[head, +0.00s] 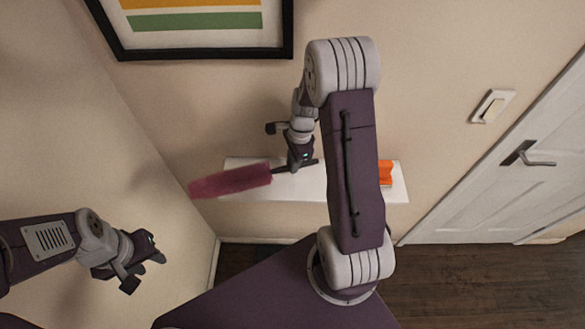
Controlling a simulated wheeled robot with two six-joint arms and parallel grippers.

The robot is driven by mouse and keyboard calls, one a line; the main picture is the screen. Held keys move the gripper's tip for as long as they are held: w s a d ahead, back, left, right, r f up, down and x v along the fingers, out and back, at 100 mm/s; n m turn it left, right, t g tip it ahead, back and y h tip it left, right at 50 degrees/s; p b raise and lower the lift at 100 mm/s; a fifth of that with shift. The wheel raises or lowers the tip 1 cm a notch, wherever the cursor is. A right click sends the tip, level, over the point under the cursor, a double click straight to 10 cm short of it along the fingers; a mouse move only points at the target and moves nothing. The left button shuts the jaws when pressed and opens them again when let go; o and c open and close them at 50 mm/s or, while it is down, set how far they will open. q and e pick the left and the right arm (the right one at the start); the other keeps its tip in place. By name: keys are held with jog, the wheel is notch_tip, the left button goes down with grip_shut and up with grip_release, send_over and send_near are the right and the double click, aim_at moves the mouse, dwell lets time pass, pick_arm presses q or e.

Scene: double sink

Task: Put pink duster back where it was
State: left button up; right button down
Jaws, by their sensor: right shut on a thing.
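The pink duster (231,181) is held roughly level over the left part of a white shelf (300,189), its pink head reaching left past the shelf's end. My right gripper (297,167) is shut on the duster's dark handle. Whether the duster touches the shelf cannot be told from this view. My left gripper (146,272) is open and empty at the lower left, apart from the shelf and duster.
An orange object (385,172) sits on the shelf's right part, partly hidden by my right arm. A framed picture (200,50) hangs above. A light switch (492,106) and white door (510,190) are at right. The visible left part of the shelf looks clear.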

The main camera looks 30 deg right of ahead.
notch_tip(320, 180, down, 3)
jog(key=shift+s+f, duration=0.1)
jog(key=shift+f, duration=0.45)
jog(key=c, duration=1.7)
grip_release()
jog(key=shift+f, duration=0.15)
jog(key=o, duration=0.4)
jog(key=shift+r, duration=0.5)
jog(key=r, duration=0.3)
jog(key=d+r, duration=0.1)
jog(key=r, duration=0.7)
jog(key=shift+s+d+r, duration=0.2)
jog(key=shift+s, duration=0.1)
